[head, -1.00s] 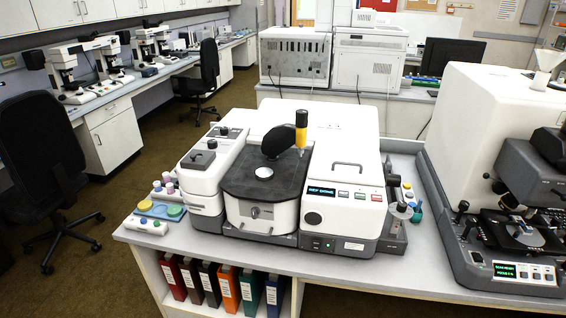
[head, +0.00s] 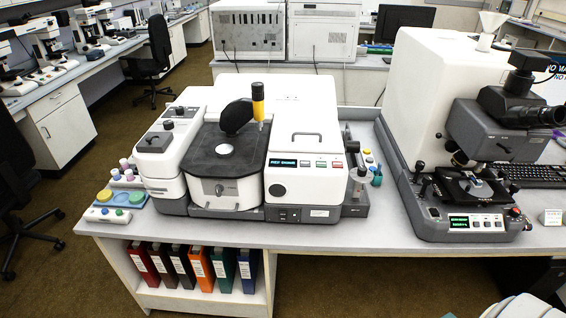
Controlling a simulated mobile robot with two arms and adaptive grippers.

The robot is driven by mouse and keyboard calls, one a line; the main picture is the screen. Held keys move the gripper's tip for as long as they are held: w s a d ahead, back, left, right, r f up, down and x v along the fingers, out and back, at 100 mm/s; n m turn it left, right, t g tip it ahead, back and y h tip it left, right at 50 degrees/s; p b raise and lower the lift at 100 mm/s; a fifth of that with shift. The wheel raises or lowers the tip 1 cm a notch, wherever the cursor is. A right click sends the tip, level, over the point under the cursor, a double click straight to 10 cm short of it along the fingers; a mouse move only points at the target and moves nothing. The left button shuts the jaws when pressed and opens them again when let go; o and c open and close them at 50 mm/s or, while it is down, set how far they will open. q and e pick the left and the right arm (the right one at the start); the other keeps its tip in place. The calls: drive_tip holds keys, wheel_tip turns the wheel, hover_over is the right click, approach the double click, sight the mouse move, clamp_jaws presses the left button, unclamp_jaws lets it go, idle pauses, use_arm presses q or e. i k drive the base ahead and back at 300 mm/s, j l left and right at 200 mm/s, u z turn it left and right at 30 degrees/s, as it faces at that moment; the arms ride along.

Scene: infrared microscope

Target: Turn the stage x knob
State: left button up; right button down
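The infrared microscope stands on the bench at the right in the head view, with a large white housing (head: 428,95) and a dark grey microscope head (head: 490,125). Its black stage (head: 474,187) sits low at the front, above a grey base with small green displays and buttons. Small black knobs (head: 419,167) stand up at the left of the stage. A small knob with a reddish top (head: 515,212) is at the base's right corner. I cannot tell which of these is the stage x knob. Neither of my grippers is in view.
A white spectrometer (head: 307,187) with a yellow-topped part stands left of the microscope. A keyboard (head: 535,175) and a small white card block (head: 551,217) lie to its right. Binders (head: 198,268) fill the shelf below. The bench front strip (head: 345,236) is clear.

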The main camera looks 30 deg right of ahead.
sight(515, 187)
drive_tip(key=z, duration=2.45)
drive_tip(key=i+l, duration=0.15)
